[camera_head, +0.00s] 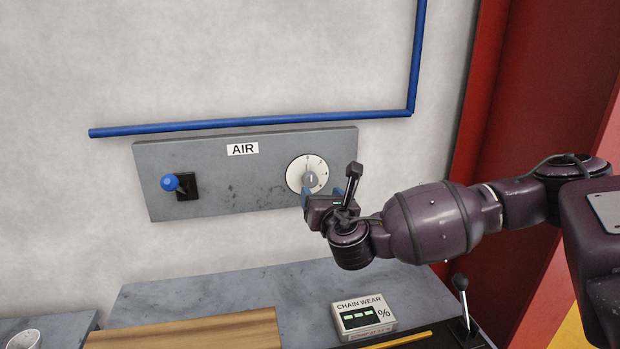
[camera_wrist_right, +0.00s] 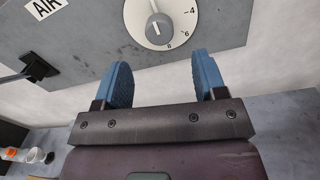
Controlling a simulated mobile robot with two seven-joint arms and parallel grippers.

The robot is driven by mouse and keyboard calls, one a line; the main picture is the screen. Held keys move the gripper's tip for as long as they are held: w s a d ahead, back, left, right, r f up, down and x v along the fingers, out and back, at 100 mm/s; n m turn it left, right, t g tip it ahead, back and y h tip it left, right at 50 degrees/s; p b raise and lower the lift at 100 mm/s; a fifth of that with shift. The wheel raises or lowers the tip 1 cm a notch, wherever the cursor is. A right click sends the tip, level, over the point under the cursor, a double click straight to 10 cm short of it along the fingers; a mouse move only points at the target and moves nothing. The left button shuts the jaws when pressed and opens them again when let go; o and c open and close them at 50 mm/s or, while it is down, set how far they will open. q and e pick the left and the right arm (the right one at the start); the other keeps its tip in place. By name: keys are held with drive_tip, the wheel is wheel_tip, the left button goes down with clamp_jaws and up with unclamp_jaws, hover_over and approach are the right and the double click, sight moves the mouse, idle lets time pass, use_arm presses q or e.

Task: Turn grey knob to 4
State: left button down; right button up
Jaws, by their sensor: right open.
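The grey knob (camera_head: 309,179) sits at the centre of a white round dial (camera_head: 295,170) on the grey AIR panel (camera_head: 230,190). In the right wrist view the knob (camera_wrist_right: 162,29) shows a light mark toward its upper left, and the numbers 4, 6 and 8 are legible on the dial (camera_wrist_right: 185,15); the dial's top is cut off. My right gripper (camera_head: 327,192) is just in front of and below the dial. Its two blue fingers (camera_wrist_right: 162,70) are open and empty, below the knob and apart from it. My left gripper is not in view.
A blue-knobbed lever (camera_head: 170,182) is on the panel's left side. A blue pipe (camera_head: 250,121) runs above the panel. Below are a chain wear meter (camera_head: 363,315), a wooden board (camera_head: 190,332) and a black lever (camera_head: 462,295). A red post (camera_head: 485,100) stands at right.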

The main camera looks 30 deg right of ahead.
sight(312, 181)
drive_tip(key=p+x, duration=0.1)
drive_tip(key=x, duration=0.8)
drive_tip(key=c, duration=0.9)
